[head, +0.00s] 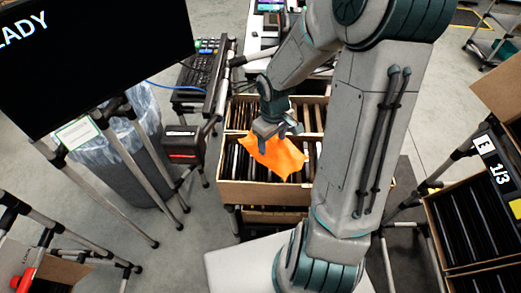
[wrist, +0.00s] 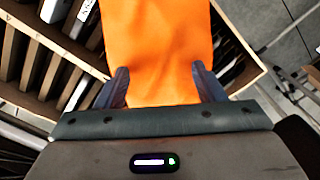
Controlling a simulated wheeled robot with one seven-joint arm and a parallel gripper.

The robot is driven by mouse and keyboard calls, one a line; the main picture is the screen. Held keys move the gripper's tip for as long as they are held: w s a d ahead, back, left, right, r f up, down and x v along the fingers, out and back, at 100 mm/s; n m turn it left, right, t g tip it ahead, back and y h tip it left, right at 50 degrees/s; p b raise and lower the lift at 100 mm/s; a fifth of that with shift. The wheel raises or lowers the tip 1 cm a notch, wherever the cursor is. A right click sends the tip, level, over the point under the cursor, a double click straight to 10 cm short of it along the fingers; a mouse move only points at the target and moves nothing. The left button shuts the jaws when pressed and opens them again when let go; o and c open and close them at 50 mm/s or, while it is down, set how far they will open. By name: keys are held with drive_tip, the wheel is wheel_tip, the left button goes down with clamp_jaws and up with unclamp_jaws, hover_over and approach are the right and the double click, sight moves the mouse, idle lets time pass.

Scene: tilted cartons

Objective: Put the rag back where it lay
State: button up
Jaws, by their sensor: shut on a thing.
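The orange rag (head: 275,154) is held by my gripper (head: 275,127) above a tilted carton (head: 262,192) filled with dark, thin upright items. In the wrist view the rag (wrist: 158,50) lies between the two fingers of my gripper (wrist: 160,88) and stretches away from them. My gripper is shut on the rag. The rag covers part of the carton's contents. I cannot tell whether its lower edge touches them.
A second carton section (head: 241,112) lies just behind. A monitor (head: 90,50), a bin with a clear liner (head: 122,160) and a keyboard (head: 195,72) are at the left. Another carton (head: 480,225) of dark items stands at the right. Grey floor shows between the stands.

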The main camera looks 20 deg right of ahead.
drive_tip(key=a, duration=0.1)
drive_tip(key=w+a+f, duration=0.1)
drive_tip(key=a+f, duration=0.1)
drive_tip(key=shift+w+f, duration=0.15)
drive_tip(key=shift+w, duration=0.1)
drive_tip(key=shift+f, duration=1.9)
drive_tip(key=shift+f, duration=0.1)
drive_tip(key=o, duration=0.9)
